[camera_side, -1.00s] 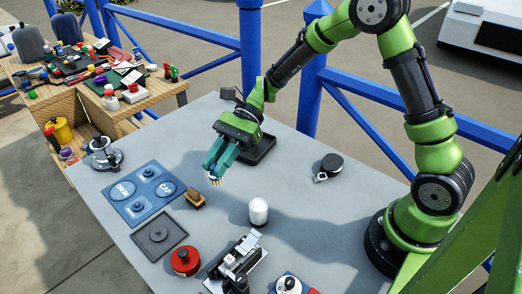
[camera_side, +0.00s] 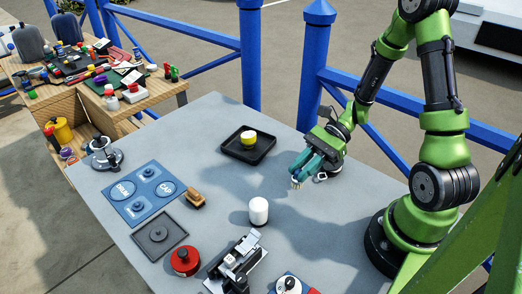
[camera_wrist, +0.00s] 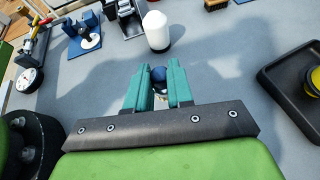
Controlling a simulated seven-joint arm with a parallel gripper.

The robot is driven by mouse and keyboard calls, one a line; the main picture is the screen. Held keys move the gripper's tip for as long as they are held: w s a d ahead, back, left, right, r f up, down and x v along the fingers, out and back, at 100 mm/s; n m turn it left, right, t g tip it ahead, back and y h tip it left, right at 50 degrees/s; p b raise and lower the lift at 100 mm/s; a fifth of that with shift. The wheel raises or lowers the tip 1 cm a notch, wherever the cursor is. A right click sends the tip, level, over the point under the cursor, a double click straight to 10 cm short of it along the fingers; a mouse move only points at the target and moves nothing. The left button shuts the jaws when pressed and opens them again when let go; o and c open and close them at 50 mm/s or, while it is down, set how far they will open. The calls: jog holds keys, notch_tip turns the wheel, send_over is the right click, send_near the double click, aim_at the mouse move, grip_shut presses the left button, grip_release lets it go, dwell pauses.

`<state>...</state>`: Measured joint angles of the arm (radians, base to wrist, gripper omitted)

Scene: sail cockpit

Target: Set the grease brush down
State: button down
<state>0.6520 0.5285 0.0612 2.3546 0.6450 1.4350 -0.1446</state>
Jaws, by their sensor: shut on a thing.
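My gripper (camera_side: 303,170) is over the right part of the grey table, tilted downward. Its teal fingers are shut on the grease brush, whose pale bristles (camera_side: 296,183) stick out below the fingertips in the side view. In the wrist view, the rounded dark blue end of the grease brush (camera_wrist: 159,73) shows between the fingers (camera_wrist: 160,85); the rest is hidden. The brush seems a little above the table, but I cannot tell the exact gap.
A black tray (camera_side: 232,152) with a yellow-topped pot (camera_side: 249,138) stands at the back. A white cylinder (camera_side: 259,211) stands near the middle. A wooden brush (camera_side: 195,199), blue mat (camera_side: 146,176) and red canister (camera_side: 185,261) lie left. Bare table surrounds the tray's front.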

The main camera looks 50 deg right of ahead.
jog(key=shift+f, duration=1.9)
jog(key=c, duration=1)
grip_release()
jog(key=shift+f, duration=0.15)
